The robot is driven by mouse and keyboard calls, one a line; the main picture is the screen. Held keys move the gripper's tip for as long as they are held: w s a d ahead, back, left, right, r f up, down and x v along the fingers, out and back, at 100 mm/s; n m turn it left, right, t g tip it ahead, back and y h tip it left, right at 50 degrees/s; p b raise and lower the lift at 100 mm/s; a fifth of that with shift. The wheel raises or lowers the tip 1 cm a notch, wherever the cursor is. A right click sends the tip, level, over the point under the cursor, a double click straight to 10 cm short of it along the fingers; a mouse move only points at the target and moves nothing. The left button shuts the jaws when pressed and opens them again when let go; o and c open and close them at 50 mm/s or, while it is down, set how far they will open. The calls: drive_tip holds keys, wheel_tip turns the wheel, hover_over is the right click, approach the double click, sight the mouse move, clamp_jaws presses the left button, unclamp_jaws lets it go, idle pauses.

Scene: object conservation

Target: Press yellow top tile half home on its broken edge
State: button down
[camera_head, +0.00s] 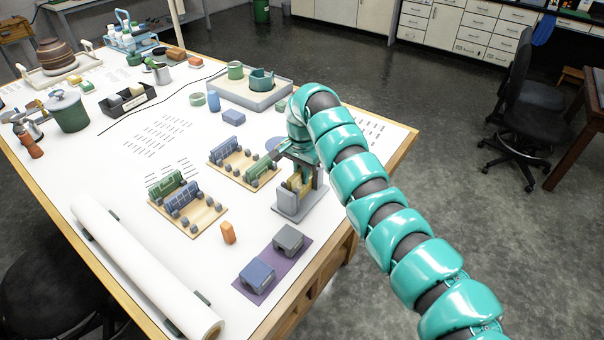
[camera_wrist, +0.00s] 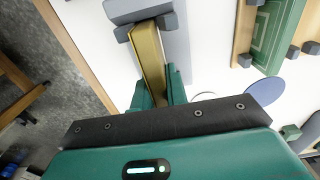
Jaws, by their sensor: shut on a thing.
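The yellow top tile half (camera_wrist: 151,62) stands on edge in a grey stand (camera_head: 287,209) near the table's right edge. In the wrist view its far end lies between dark grey blocks under a grey piece (camera_wrist: 138,11). My gripper (camera_wrist: 157,84) is shut on the near end of the tile half, one green finger on each side. In the head view the yellow also shows inside the stand (camera_head: 295,183), below my gripper (camera_head: 302,160), which partly hides it. I cannot tell whether its broken edge touches another half.
Wooden racks with green tiles (camera_head: 246,166) and blue tiles (camera_head: 186,200) stand to the left. An orange block (camera_head: 228,232) and a purple mat (camera_head: 290,270) with grey and blue blocks lie in front. A paper roll (camera_head: 145,265) lies along the front left.

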drive_tip(key=shift+s+f, duration=0.1)
drive_tip(key=shift+f, duration=0.05)
drive_tip(key=c, duration=1.3)
unclamp_jaws()
wheel_tip(320, 180, up, 7)
drive_tip(key=shift+f+b, duration=0.15)
drive_tip(key=shift+b, duration=0.9)
drive_tip(key=shift+r+p, duration=0.45)
drive_tip(key=shift+r, duration=5)
